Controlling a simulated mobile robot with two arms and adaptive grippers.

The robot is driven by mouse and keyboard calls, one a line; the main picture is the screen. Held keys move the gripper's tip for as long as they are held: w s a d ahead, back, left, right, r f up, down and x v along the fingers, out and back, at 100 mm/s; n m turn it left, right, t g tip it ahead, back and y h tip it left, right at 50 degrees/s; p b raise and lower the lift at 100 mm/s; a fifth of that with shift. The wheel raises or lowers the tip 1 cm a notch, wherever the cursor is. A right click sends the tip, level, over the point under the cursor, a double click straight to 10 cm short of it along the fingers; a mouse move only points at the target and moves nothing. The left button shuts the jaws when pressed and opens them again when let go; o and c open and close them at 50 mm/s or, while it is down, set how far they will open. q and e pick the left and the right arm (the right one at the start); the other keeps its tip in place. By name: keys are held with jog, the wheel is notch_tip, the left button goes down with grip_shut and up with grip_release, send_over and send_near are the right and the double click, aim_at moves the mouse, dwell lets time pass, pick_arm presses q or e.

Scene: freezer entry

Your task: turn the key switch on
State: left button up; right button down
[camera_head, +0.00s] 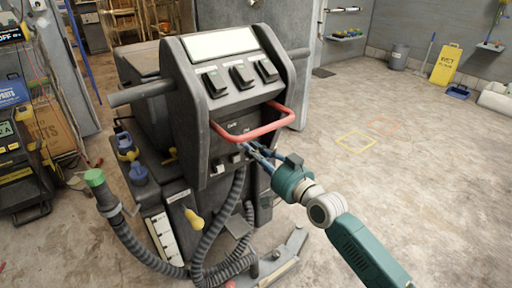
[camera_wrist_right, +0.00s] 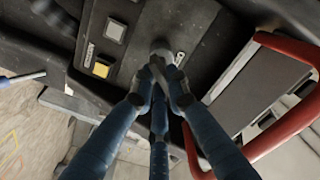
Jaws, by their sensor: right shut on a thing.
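The key switch (camera_wrist_right: 163,57) is a round grey part on the dark panel of the floor machine (camera_head: 215,110). In the right wrist view, my right gripper (camera_wrist_right: 158,80) has its blue fingers closed together at the switch. The fingers hide most of the key, so its turn angle cannot be told. In the head view, my right gripper (camera_head: 252,150) reaches the panel below the red handle (camera_head: 262,121). My left gripper is not in view.
The red bar also shows close at the right in the right wrist view (camera_wrist_right: 285,130). A yellow-lit button (camera_wrist_right: 101,69) sits left of the switch. Grey hoses (camera_head: 215,235) hang below the panel. Open floor lies to the right, with a yellow wet-floor sign (camera_head: 446,64) far back.

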jog(key=m, duration=0.3)
jog(key=shift+p, duration=0.35)
jog(key=shift+m, duration=0.9)
jog(key=m+p, duration=0.1)
jog(key=m, duration=0.2)
jog(key=shift+f, duration=0.15)
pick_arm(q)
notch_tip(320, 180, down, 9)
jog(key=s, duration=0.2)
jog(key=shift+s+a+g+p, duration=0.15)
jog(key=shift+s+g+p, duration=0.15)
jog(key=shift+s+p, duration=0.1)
pick_arm(e)
jog(key=shift+f+m, duration=0.1)
jog(key=shift+m, duration=1.7)
jog(key=c, duration=1.7)
grip_release()
jog(key=v, duration=1.2)
